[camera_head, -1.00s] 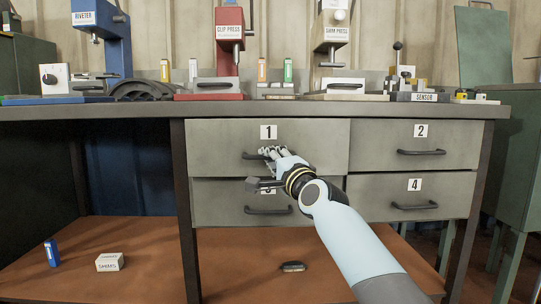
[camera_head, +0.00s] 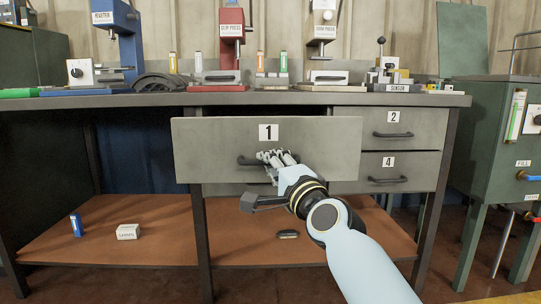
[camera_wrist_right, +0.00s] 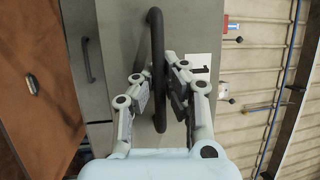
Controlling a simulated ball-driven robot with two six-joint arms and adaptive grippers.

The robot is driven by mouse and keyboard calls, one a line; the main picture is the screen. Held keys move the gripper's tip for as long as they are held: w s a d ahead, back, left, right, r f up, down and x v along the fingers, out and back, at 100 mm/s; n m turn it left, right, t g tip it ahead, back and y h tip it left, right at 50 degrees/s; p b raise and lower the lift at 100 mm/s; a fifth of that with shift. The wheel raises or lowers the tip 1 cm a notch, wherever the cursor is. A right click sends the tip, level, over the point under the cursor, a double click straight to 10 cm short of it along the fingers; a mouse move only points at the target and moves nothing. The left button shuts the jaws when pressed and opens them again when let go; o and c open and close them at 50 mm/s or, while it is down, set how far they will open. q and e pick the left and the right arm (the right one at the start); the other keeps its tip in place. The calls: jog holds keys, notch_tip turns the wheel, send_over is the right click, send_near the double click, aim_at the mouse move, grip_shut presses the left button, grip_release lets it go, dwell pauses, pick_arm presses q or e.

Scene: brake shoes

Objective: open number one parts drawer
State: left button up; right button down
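The number one drawer (camera_head: 215,140) is grey with a white "1" label (camera_head: 268,132). It stands pulled out from the bench, its front well ahead of the drawers beside it. My right gripper (camera_head: 277,158) is at its dark bar handle (camera_head: 248,160). In the right wrist view the handle (camera_wrist_right: 157,50) runs between the two fingers of my right gripper (camera_wrist_right: 159,88), which are closed around it. The drawer's inside is barely visible in the head view. My left gripper is not in view.
Drawers "2" (camera_head: 420,137) and "4" (camera_head: 415,165) are shut at the right. Presses and fixtures stand on the bench top (camera_head: 80,101). A small white box (camera_head: 127,232) and a blue item (camera_head: 76,225) lie on the lower shelf. A green cabinet (camera_head: 480,140) stands at the right.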

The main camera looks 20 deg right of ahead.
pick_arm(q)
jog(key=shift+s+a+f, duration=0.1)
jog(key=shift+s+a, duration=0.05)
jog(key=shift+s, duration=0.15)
pick_arm(e)
jog(key=shift+s+a+f, duration=0.15)
jog(key=shift+s, duration=0.3)
jog(key=shift+s+a+f, duration=0.1)
jog(key=shift+s+a, duration=0.05)
jog(key=shift+s, duration=0.3)
jog(key=c, duration=1.5)
grip_release()
jog(key=shift+o, duration=0.6)
jog(key=shift+r, duration=0.1)
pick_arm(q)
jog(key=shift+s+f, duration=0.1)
pick_arm(e)
jog(key=v, duration=1.2)
